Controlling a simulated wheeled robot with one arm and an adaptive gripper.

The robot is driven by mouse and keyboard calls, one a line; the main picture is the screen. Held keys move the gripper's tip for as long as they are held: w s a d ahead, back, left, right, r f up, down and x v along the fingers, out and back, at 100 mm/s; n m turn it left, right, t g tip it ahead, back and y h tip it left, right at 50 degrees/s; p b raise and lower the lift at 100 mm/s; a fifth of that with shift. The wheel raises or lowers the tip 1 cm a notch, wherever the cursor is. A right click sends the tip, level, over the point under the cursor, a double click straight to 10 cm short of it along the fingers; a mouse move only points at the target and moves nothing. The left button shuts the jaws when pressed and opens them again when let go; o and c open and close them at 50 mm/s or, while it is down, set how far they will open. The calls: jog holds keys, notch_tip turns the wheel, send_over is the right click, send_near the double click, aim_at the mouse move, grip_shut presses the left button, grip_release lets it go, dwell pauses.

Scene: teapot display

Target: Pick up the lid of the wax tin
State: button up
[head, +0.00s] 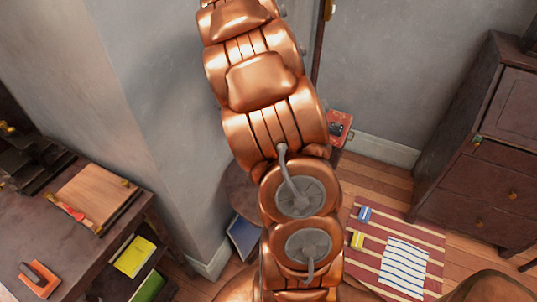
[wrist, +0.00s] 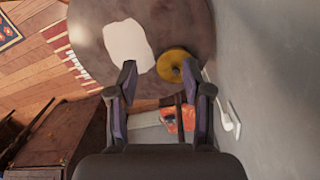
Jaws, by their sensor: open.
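A gold-yellow round thing (wrist: 173,64) with a darker centre lies on a dark round tabletop (wrist: 185,22) in the wrist view. It looks like the wax tin or its lid; I cannot tell which, or whether the two are together. My gripper (wrist: 159,72) is open, its two dark fingers apart. The yellow round thing shows between the fingertips, nearer the right one, which overlaps its edge in the picture. I see no contact for certain. In the head view my copper arm hides the gripper and most of the round table (head: 239,187).
A pale flat patch (wrist: 128,45) lies on the round tabletop left of the yellow thing. An orange-red item (wrist: 180,118) shows between the finger bases. A wall corner (head: 185,170) stands beside the table. A dark cabinet (head: 480,150) and striped rug (head: 375,280) are at right; a desk (head: 100,235) is at left.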

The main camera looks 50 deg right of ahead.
jog(key=w+d+f+m+t+y+b, duration=0.15)
jog(key=d+f+m, duration=0.45)
jog(key=d+f, duration=0.7)
jog(key=shift+h, duration=0.25)
jog(key=shift+w+a+f+p, duration=0.15)
jog(key=shift+w+f+p, duration=0.05)
jog(key=shift+f, duration=0.9)
jog(key=shift+w+a+f+p, duration=0.2)
jog(key=shift+w+f, duration=0.05)
jog(key=shift+f, duration=0.85)
jog(key=shift+w+a+f+p, duration=0.15)
jog(key=shift+w+f+p, duration=0.05)
jog(key=shift+f, duration=0.9)
jog(key=shift+c, duration=0.5)
grip_shut()
